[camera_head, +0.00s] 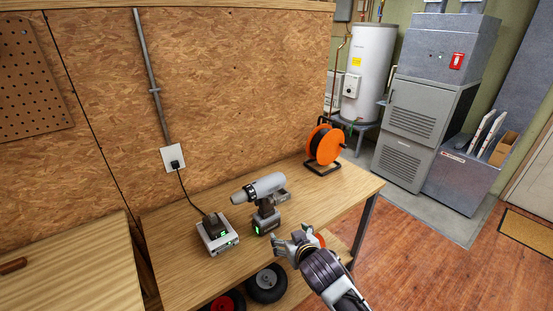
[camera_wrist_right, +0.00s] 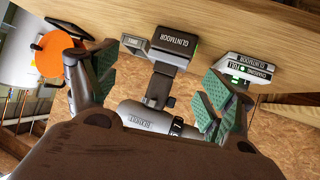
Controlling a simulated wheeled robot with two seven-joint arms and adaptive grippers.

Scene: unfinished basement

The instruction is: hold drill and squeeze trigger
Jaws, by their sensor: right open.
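A grey cordless drill (camera_head: 264,187) stands upright on its dark battery on the wooden workbench (camera_head: 190,280), its chuck pointing left. My right gripper (camera_head: 287,242) is open and empty, just in front and to the right of the drill's battery. In the right wrist view the drill (camera_wrist_right: 150,116) appears upside down, its handle between my two teal-padded fingers (camera_wrist_right: 160,85). The fingers are spread wide, and I see no contact with the drill. The trigger is hard to make out. My left gripper is not in view.
A battery charger (camera_head: 219,239) with green lights sits left of the drill, its cord running to a wall outlet (camera_head: 173,157). An orange cable reel (camera_head: 325,146) stands at the bench's far right. Wheels (camera_head: 267,284) show below the bench. Bare bench lies between drill and reel.

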